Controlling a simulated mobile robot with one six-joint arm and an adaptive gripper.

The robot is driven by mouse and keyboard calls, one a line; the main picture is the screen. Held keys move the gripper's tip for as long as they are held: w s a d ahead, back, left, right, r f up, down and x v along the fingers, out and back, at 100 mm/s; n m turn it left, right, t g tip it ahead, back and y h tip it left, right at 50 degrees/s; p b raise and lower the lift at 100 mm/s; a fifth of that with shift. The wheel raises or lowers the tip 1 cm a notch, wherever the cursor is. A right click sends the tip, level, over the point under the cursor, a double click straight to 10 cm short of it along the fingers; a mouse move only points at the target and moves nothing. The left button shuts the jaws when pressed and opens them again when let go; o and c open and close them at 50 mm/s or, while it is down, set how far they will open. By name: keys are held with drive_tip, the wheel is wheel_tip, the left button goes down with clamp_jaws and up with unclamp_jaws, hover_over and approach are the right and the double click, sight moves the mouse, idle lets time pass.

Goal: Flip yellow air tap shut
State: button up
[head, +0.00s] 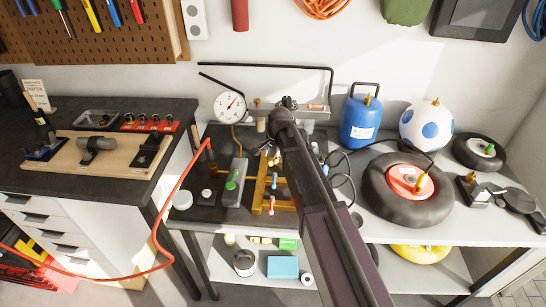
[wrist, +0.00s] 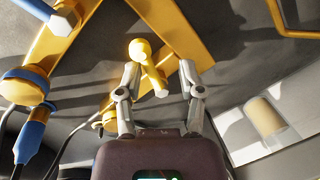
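The yellow air tap (wrist: 154,80) shows in the wrist view as a short yellow lever with a round yellow knob (wrist: 140,49), on yellow-brown piping over a dark surface. My gripper (wrist: 160,70) is open, with one grey finger on each side of the tap. The left fingertip is close to the knob; I cannot tell whether it touches. The right finger stands apart from the lever. In the head view my arm runs over the bench and hides much of the area around the tap.

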drive_tip(key=shift+s+d+r+p, duration=0.85)
drive_tip(key=shift+d+r+p, duration=0.2)
drive_tip(key=shift+r+p, duration=6.05)
drive_tip(key=s+d+f+n+h+b, duration=0.3)
drive_tip(key=s+d+n, duration=0.4)
drive_tip(key=s+d, duration=1.05)
drive_tip(key=shift+n+g+y, duration=0.4)
drive_tip(key=shift+g+y, duration=0.2)
drive_tip(key=shift+g, duration=0.1)
drive_tip(key=shift+s+d+f+b, duration=0.3)
drive_tip(key=shift+s+f+b, duration=0.3)
drive_tip(key=shift+f+b, duration=1.15)
drive_tip(key=shift+s+d+f+b, duration=0.25)
drive_tip(key=shift+s+f+b, duration=0.35)
drive_tip(key=shift+f+b, duration=1.1)
drive_tip(key=shift+s+d+f+b, duration=0.3)
drive_tip(key=shift+s+f+b, duration=0.3)
drive_tip(key=shift+f+b, duration=1.1)
drive_tip(key=shift+f, duration=0.1)
drive_tip(key=w+a+r+m+p, duration=0.2)
drive_tip(key=w+a+r+p, duration=0.4)
drive_tip(key=w+a, duration=0.4)
drive_tip(key=w+a+r+m+p, duration=0.3)
drive_tip(key=w+a+r+p, duration=0.4)
drive_tip(key=w+a, duration=0.4)
drive_tip(key=shift+w+a, duration=0.2)
drive_tip(key=shift+w, duration=0.15)
